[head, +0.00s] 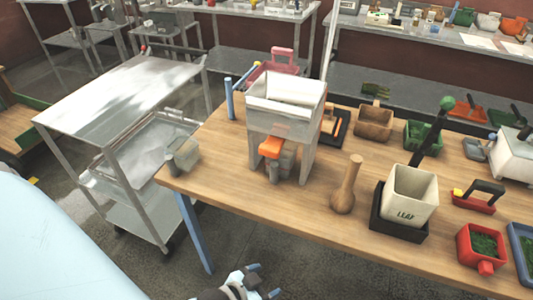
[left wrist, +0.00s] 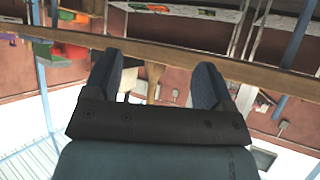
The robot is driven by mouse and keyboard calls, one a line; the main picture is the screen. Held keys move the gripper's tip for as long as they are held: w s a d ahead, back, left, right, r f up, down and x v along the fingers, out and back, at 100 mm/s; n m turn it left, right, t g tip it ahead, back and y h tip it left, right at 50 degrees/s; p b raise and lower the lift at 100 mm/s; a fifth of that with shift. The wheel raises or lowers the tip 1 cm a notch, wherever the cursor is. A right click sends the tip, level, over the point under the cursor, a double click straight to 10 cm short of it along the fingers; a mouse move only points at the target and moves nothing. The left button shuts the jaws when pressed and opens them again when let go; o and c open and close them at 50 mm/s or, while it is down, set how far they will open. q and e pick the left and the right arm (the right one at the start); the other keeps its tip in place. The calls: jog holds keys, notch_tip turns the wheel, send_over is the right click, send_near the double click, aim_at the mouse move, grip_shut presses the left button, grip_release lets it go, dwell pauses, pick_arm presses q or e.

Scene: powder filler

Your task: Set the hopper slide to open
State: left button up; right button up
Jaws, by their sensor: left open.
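The hopper (head: 284,121) is a whitish open-topped box on legs near the table's left end, in the head view. An orange slide (head: 271,147) sticks out at its front, below the box. Whether the slide is open or shut I cannot tell. My left gripper (head: 264,280) is at the bottom of the head view, in front of the table edge and well short of the hopper. In the left wrist view its two dark fingers (left wrist: 157,82) are apart with nothing held between them. My right gripper is not in view.
On the wooden table (head: 330,218) a wooden pestle (head: 347,188) stands right of the hopper, beside a cream LEAF bin (head: 409,196) in a black tray. A small grey container (head: 183,154) sits at the left corner. A metal cart (head: 120,92) stands left of the table.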

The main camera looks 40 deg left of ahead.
pick_arm(q)
jog(key=shift+o, duration=0.7)
jog(key=w+a+r+n+t+y+b, duration=0.2)
jog(key=w+a+r+t+y+b, duration=0.1)
jog(key=w+a+r, duration=0.3)
notch_tip(320, 180, up, 3)
jog(key=shift+w+a+r+b, duration=0.15)
jog(key=shift+w+a+b, duration=0.15)
jog(key=shift+w, duration=0.8)
jog(key=n+t+y+b, duration=0.2)
jog(key=n+t+y, duration=0.1)
jog(key=n+y, duration=0.15)
send_near(268, 149)
jog(key=shift+m+t, duration=0.3)
jog(key=shift+m, duration=0.15)
jog(key=p+x, duration=0.3)
jog(key=x, duration=0.7)
jog(key=shift+f, duration=0.2)
jog(key=shift+w+a+f+p, duration=0.1)
jog(key=shift+w+p, duration=0.2)
jog(key=shift+w, duration=0.15)
